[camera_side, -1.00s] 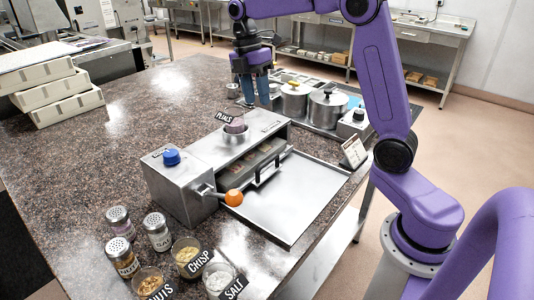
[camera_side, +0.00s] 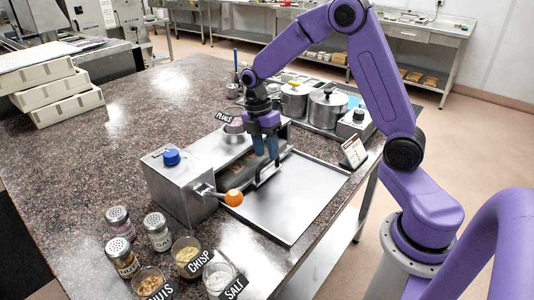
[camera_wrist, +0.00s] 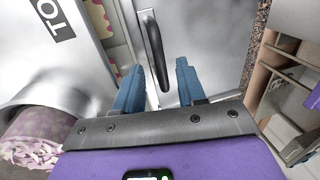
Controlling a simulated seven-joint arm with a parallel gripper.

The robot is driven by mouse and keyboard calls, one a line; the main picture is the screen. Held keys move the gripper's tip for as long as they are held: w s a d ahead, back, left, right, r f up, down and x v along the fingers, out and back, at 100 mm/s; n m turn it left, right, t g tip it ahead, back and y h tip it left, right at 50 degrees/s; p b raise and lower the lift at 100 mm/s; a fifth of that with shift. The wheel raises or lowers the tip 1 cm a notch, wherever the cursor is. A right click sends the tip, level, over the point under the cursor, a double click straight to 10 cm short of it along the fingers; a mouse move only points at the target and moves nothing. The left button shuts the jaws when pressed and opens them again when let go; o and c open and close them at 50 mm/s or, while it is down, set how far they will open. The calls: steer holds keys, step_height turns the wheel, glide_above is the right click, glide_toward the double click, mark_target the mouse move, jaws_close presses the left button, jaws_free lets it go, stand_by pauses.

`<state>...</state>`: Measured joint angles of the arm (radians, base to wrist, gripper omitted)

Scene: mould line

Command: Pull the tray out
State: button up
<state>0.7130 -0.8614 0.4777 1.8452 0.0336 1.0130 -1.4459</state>
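The tray (camera_side: 236,166) sits in the slot of the steel machine (camera_side: 178,195), mostly under its top. Its dark bar handle (camera_side: 268,174) faces the bare metal plate (camera_side: 295,195). My gripper (camera_side: 266,163) points down over the front of the slot, close to the handle. In the wrist view the handle (camera_wrist: 152,48) lies between the two blue fingers of my gripper (camera_wrist: 158,80), with a gap on each side. The fingers are apart and hold nothing. In the side view they partly hide the handle and tray front.
A labelled cup (camera_side: 235,126) stands on top. Jars and bowls (camera_side: 187,252) are at the near edge, pots (camera_side: 327,108) behind. The plate is clear.

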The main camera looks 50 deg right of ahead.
steer(key=shift+s+f, duration=0.2)
steer(key=shift+f, duration=0.65)
jaws_close()
steer(key=shift+s, duration=0.1)
steer(key=s, duration=1.9)
steer(key=shift+s, duration=0.2)
jaws_free()
